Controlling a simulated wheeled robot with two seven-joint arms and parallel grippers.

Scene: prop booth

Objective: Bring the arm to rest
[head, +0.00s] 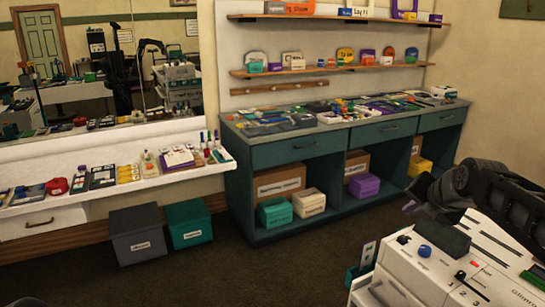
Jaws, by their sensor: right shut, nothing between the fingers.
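My right arm comes in from the right edge, dark and bent, above a white machine. My right gripper (425,190) is at the arm's left end, in front of the teal cabinet's right part. It is shut and empty, and its fingertips are small and dark in this view. My left gripper does not show directly.
The white machine (425,275) with knobs and buttons fills the lower right, close under my right arm. A teal cabinet (290,150) with a crowded top stands behind. A white shelf (110,185) holds props below a mirror (90,60). Grey (137,235) and teal (188,222) bins stand below. The middle floor is clear.

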